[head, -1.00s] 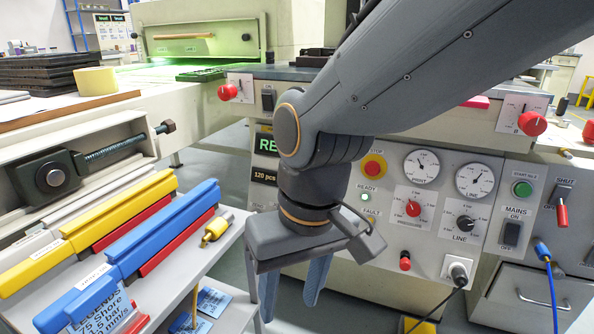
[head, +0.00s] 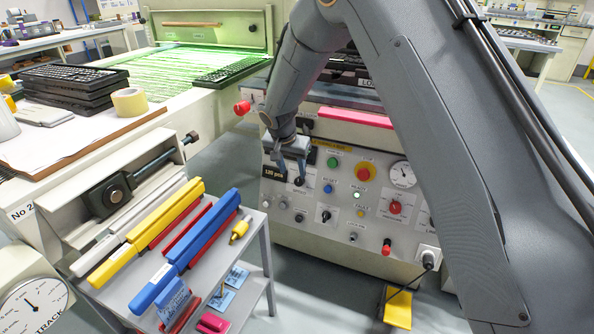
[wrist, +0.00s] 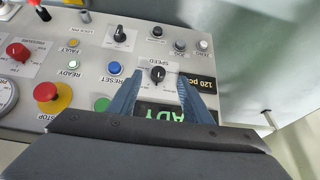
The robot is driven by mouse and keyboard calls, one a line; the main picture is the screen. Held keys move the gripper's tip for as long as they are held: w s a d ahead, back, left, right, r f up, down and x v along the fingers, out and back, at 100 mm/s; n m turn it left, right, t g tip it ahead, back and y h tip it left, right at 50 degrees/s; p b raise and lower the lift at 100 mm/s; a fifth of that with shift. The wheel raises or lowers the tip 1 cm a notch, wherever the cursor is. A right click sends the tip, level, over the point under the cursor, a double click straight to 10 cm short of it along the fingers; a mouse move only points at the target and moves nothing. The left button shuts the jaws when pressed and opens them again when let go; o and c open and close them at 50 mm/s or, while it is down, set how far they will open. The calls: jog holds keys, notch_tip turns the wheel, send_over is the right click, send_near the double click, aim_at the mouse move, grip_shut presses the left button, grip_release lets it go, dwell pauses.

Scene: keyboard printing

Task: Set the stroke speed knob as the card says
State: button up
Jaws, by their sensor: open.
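The speed knob (wrist: 157,74) is small and black with a pale pointer mark, on a white scale plate labelled SPEED in the wrist view. It also shows just below my gripper in the head view (head: 299,181). My gripper (wrist: 160,77) is open, with one blue finger on each side of the knob in the picture. I cannot tell whether the fingers touch the panel or how deep they reach. A blue card (head: 173,299) leans at the front of the grey trolley; its writing is too small to read now.
Close to the speed knob are a blue RESET button (wrist: 114,68), a green button (wrist: 102,104) and another black knob (wrist: 120,34). A red STOP button (wrist: 52,97) sits farther left. The trolley (head: 258,268) holds yellow, blue and red bars.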

aim_at(298, 183)
jog(key=shift+m, duration=0.3)
jog(key=x, duration=0.6)
jog(key=w+x, duration=0.1)
jog(key=x, duration=0.2)
jog(key=shift+w+d, duration=0.2)
jog(key=shift+d, duration=0.05)
jog(key=shift+r, duration=0.1)
jog(key=c, duration=1.1)
jog(key=shift+o, duration=0.2)
jog(key=shift+a, duration=0.1)
